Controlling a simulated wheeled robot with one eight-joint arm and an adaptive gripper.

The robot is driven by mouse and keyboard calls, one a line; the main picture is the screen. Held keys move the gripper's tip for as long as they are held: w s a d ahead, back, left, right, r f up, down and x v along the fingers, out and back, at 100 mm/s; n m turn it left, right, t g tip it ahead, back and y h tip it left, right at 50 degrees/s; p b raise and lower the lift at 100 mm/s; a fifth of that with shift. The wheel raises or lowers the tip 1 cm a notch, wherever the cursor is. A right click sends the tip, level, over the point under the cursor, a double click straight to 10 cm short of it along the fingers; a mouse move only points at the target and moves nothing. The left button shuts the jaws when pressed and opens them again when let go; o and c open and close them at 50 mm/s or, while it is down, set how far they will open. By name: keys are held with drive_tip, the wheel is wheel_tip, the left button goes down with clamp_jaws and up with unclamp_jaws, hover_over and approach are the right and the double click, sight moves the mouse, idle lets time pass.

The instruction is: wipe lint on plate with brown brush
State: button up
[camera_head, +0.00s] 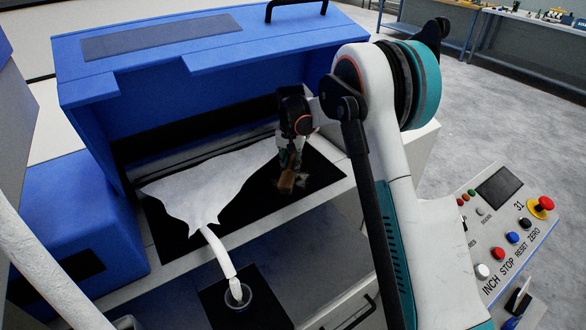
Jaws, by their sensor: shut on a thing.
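The brown brush (287,182) is in my gripper (289,163), which points down and is shut on it. The brush is low over the right part of the black plate (258,212). I cannot tell whether it touches the plate. A small greyish patch of lint (303,181) lies on the plate just right of the brush. My gripper and the brush hide part of that spot.
A white fibre web (205,180) covers the plate's left part and narrows into a white strand (216,250) entering a round cup (238,296). The blue machine hood (200,62) stands behind. A control panel (506,225) with buttons is at right.

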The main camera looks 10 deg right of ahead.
drive_tip(key=shift+w+a, duration=0.4)
drive_tip(key=shift+w, duration=0.6)
drive_tip(key=shift+w+a, duration=0.45)
drive_tip(key=shift+w, duration=0.55)
drive_tip(key=shift+w+a, duration=0.4)
drive_tip(key=shift+w, duration=0.6)
drive_tip(key=shift+w+r+p, duration=0.15)
drive_tip(key=shift+r+p, duration=0.25)
drive_tip(key=shift+p, duration=0.1)
drive_tip(key=shift+r+p, duration=1.25)
drive_tip(key=shift+r, duration=1.25)
wheel_tip(320, 180, up, 3)
drive_tip(key=shift+p, duration=0.8)
